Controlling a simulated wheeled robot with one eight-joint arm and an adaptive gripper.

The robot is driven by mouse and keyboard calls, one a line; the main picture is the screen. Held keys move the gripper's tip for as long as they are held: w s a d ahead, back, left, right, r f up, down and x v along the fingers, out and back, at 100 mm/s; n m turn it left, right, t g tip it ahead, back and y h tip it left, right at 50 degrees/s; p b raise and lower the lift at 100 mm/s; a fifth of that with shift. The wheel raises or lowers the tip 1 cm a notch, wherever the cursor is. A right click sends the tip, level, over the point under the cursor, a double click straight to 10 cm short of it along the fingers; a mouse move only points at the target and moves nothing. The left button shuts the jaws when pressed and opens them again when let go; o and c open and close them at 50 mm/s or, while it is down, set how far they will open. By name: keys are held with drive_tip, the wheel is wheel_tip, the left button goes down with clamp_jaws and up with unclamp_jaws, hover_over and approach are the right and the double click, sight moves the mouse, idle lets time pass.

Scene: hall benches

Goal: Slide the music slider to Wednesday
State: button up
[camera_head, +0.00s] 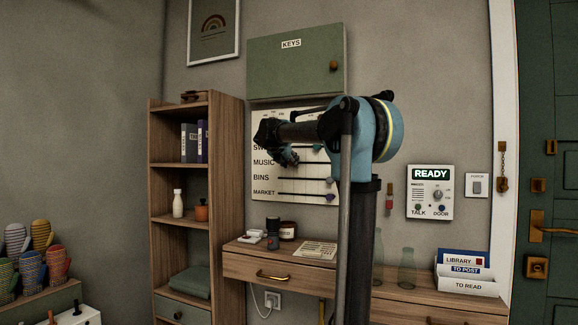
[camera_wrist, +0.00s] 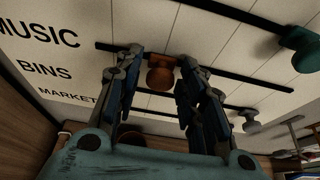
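The slider board (camera_head: 265,205) hangs on the wall below the green key cabinet. Its rows read MUSIC, BINS and MARKET, with a partly hidden row above. In the wrist view, an orange knob (camera_wrist: 160,77) sits on the track (camera_wrist: 110,47) in line with MUSIC, toward its left part. My gripper (camera_wrist: 160,85) is open, with one finger on each side of this knob and a gap visible on both sides. In the head view my gripper (camera_head: 287,157) is at the left part of the MUSIC row and hides the knob. Day labels cannot be read.
A green knob (camera_wrist: 306,50) is on the row above, and a grey knob (camera_wrist: 250,122) is on a lower row, both further right. A desk (camera_head: 250,265) with small items stands below the board. A shelf (camera_head: 228,150) stands to its left.

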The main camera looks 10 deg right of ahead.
sight(306, 165)
clamp_jaws()
drive_tip(key=shift+s+d, duration=0.5)
drive_tip(key=shift+d, duration=0.35)
drive_tip(key=shift+s+d, duration=0.45)
drive_tip(key=shift+d, duration=0.4)
drive_tip(key=shift+s+d, duration=0.5)
drive_tip(key=shift+d, duration=0.35)
drive_tip(key=shift+o, duration=2.2)
unclamp_jaws()
drive_tip(key=shift+a, duration=0.1)
drive_tip(key=v, duration=1.1)
drive_tip(key=shift+s+a, duration=0.2)
drive_tip(key=shift+s, duration=0.1)
drive_tip(key=shift+r, duration=0.1)
